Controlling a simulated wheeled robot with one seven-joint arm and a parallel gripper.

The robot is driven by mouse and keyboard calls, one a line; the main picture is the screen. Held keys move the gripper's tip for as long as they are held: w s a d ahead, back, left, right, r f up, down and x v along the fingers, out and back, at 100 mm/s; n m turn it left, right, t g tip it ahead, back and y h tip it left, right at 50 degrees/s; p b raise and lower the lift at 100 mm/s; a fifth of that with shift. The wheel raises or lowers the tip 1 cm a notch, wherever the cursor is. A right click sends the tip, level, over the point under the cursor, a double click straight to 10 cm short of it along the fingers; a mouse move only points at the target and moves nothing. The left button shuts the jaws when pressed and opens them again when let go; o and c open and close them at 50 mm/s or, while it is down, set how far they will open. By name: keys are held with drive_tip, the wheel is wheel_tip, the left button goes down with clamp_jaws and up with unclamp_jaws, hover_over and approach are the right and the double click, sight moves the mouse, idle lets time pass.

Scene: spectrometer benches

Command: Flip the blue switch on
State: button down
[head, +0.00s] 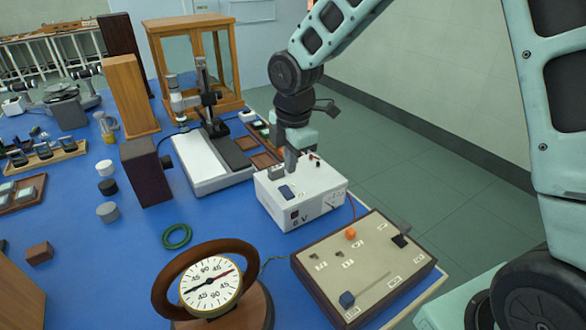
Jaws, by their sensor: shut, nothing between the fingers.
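A white power box (315,196) stands on the blue bench top near its right edge. A small dark blue switch (286,192) sits on the box's top face, near its front left. Whether it is tipped on or off is too small to tell. My gripper (291,166) points down over the back left part of the box top, just behind the switch. It is shut and empty; I cannot tell whether its tips touch the box. A blue block-like knob (347,299) also sits at the front corner of a brown-edged panel (375,278).
The panel also bears an orange knob (350,233) and a black one (400,241). A round dial meter (211,286) and a green ring (177,237) lie to the left. A microscope-like stand (205,95) is behind the box. Open floor (400,160) lies right of the bench.

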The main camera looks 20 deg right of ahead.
wheel_tip(320, 180, up, 7)
drive_tip(key=s, duration=0.1)
drive_tip(key=shift+d+r, duration=0.1)
drive_tip(key=shift+d, duration=0.05)
idle(0.3)
